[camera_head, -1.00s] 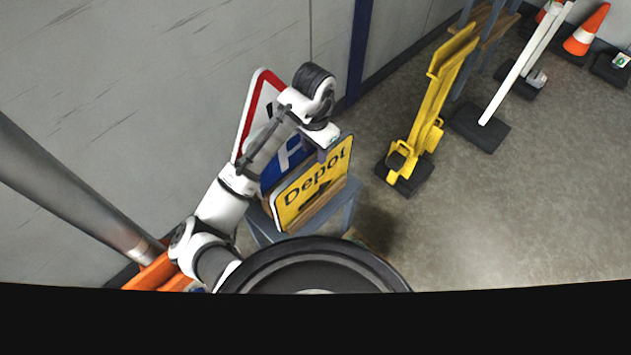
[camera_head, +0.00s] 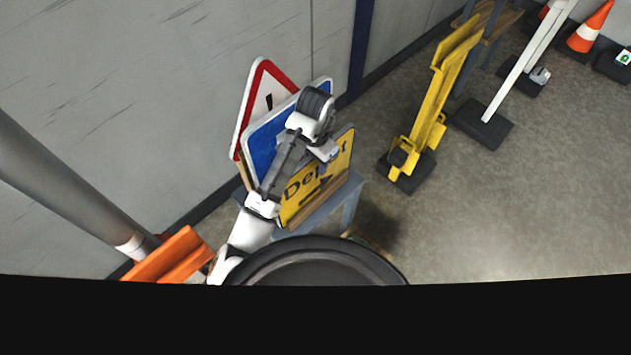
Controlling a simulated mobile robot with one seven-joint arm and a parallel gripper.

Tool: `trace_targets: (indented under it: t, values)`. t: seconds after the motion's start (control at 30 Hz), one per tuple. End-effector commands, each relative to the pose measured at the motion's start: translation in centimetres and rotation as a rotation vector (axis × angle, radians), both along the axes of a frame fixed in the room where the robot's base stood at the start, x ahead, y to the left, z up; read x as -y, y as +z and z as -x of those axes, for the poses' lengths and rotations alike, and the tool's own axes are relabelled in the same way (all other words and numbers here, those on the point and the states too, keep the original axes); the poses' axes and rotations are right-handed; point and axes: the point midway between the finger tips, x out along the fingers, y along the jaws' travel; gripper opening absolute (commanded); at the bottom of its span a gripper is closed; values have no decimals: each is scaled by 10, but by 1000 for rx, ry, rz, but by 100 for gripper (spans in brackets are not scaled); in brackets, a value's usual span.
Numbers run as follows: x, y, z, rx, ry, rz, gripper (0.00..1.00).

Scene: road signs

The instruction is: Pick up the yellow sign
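The yellow sign (camera_head: 312,186) reads "Depot" with a black arrow. It stands tilted at the front of a grey stand (camera_head: 345,197), in front of the other signs. My arm crosses over the left and middle of it and hides part of its lettering. My gripper (camera_head: 328,153) is at the sign's upper edge, seen from above. Its fingers are too small and covered to tell whether they are open or touching the sign.
A blue sign (camera_head: 262,145) and a red-bordered triangular sign (camera_head: 262,84) lean behind the yellow one, near the wall. A yellow post (camera_head: 437,95) stands to the right, with a white post (camera_head: 515,75) beyond. An orange barrier (camera_head: 172,258) is at lower left.

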Motion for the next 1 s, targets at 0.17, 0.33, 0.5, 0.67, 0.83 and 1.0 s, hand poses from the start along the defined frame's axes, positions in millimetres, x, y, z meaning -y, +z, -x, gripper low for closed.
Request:
trace_targets:
  t: [0.17, 0.33, 0.5, 0.67, 0.83, 1.0]
  values:
    - [0, -14, 0, 1, 0, 0, 40]
    - [0, -12, 0, 1, 1, 1, 40]
    - [0, -12, 0, 1, 1, 1, 23]
    - [0, -12, 0, 1, 1, 1, 2]
    - [0, -12, 0, 1, 1, 1, 0]
    - [0, -12, 0, 1, 1, 0, 0]
